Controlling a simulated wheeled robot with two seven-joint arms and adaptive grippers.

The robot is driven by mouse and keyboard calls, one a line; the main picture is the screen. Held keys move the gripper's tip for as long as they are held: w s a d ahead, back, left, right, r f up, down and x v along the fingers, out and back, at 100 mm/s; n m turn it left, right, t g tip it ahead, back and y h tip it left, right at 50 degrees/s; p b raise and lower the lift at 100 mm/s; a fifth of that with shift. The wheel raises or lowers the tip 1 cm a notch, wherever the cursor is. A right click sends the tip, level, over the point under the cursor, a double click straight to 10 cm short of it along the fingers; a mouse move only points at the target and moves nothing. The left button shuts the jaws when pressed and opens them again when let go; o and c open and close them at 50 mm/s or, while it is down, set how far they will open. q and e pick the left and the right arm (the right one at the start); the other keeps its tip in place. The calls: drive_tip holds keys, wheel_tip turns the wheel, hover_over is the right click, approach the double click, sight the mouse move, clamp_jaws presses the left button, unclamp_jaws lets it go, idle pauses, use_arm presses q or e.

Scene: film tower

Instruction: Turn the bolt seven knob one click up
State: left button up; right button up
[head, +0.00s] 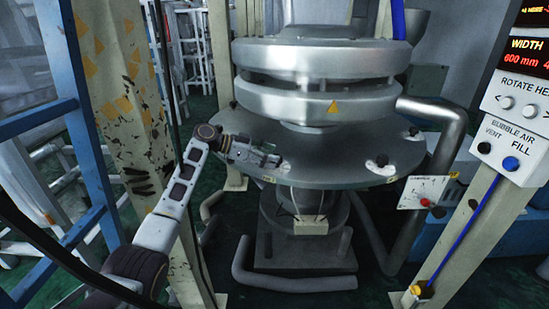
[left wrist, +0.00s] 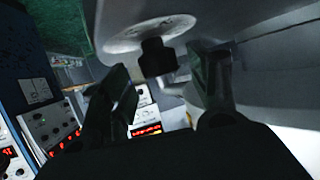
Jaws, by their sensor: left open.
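A dark knob (left wrist: 158,57) with a pale round dial plate (left wrist: 150,33) behind it shows in the left wrist view. My left gripper (left wrist: 164,68) is open, with one finger on each side of this knob. I cannot tell whether either finger touches it. In the head view my left gripper (head: 268,158) is at the front left rim of the wide round metal plate (head: 320,172), and it hides most of the knob there. No number is readable, so I cannot tell from a label which bolt this is. My right gripper is not in view.
Other dark knobs sit on the plate, at the front right (head: 382,160) and far right (head: 413,131). Stacked silver rings (head: 320,100) rise above the plate. A worn yellow-marked post (head: 130,90) stands left of my arm. A control panel (head: 518,110) is at right.

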use_arm(q)
drive_tip(key=shift+v, duration=2.25)
drive_tip(key=shift+n, duration=0.3)
